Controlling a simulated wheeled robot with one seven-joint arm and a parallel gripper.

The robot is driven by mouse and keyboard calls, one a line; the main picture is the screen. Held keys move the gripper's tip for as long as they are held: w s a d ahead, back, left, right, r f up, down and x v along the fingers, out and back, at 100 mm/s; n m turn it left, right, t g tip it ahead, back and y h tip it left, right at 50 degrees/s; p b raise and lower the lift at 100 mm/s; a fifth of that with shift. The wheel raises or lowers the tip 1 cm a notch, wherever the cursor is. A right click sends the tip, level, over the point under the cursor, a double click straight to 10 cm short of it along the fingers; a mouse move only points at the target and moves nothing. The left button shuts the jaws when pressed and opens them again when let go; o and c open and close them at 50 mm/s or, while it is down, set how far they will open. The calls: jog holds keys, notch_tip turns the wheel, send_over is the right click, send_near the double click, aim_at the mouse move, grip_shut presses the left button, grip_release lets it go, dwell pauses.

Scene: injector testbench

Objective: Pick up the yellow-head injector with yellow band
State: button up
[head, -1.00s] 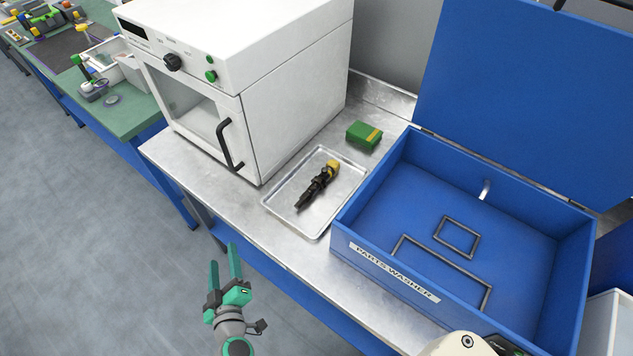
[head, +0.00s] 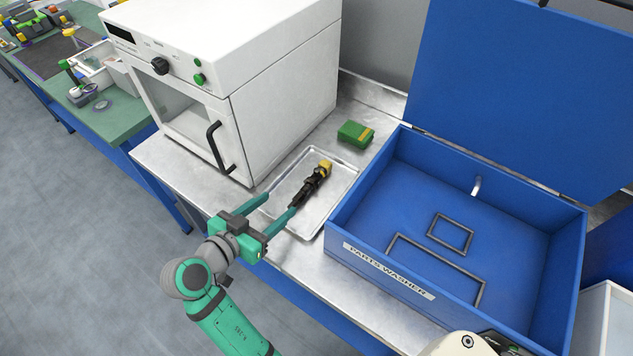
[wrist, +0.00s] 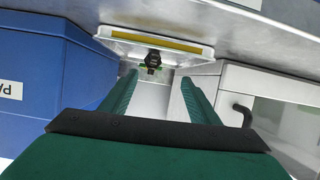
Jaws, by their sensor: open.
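The yellow-head injector (head: 314,181) lies on a shallow metal tray (head: 340,197) between the white oven and the blue washer. Its body is black and its yellow head points to the back right. A separate yellow band cannot be made out. My gripper (head: 280,206) is open and empty, with its green fingers at the tray's front left, near the injector's dark tip. In the wrist view the open fingers (wrist: 155,85) point toward the tray (wrist: 190,48), and the injector's dark end (wrist: 153,60) shows between them, farther off.
A white oven (head: 285,110) with a black door handle stands left of the tray. The open blue parts washer (head: 380,262) stands close on the right. Bare metal bench (head: 300,262) shows in front.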

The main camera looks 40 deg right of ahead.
send_near(306, 187)
jog(key=shift+w+d+f+m+g, duration=0.15)
jog(key=shift+w+d+f+m, duration=0.1)
jog(key=shift+d+f, duration=0.25)
jog(key=shift+w+d+f+m+g, duration=0.15)
jog(key=shift+w+d+f, duration=0.15)
jog(key=shift+d, duration=0.35)
jog(key=shift+r+x, duration=0.15)
jog(key=shift+x, duration=1.4)
jog(key=shift+r+x, duration=0.15)
jog(key=shift+x, duration=1.45)
jog(key=shift+w+d, duration=0.1)
jog(key=shift+c, duration=0.7)
jog(key=shift+r, duration=0.1)
grip_shut()
